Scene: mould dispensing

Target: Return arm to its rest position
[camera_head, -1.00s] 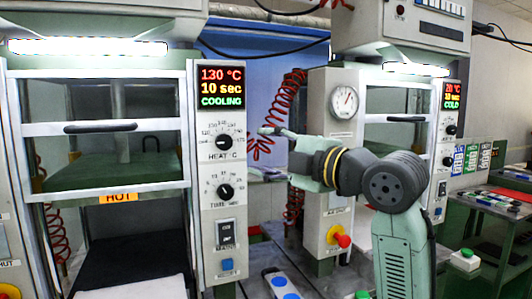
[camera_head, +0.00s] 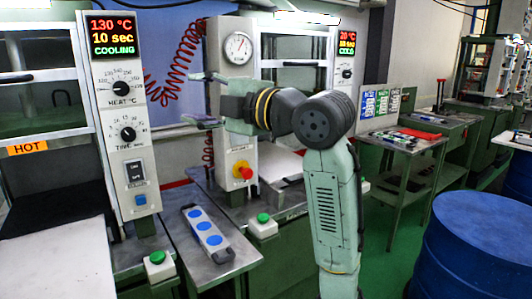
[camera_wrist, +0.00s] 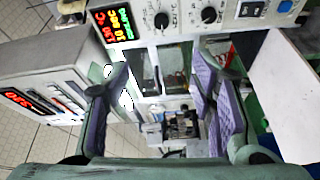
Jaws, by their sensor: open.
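My gripper (camera_head: 205,101) is at the end of my raised green arm, in front of the press control panels in the head view. Its jaws point left and are open, with nothing between them. In the wrist view the gripper (camera_wrist: 165,110) shows two purple-padded fingers spread wide apart. My arm is bent at the dark elbow joint, and its lower link stands upright on the right of centre.
A hot press (camera_head: 130,130) stands left, its display reading 130 °C COOLING. A cold press (camera_head: 238,150) stands behind my gripper. A bench (camera_head: 215,262) holds a grey bar with blue buttons (camera_head: 207,235). A blue drum (camera_head: 475,245) and tool table (camera_head: 400,145) stand right.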

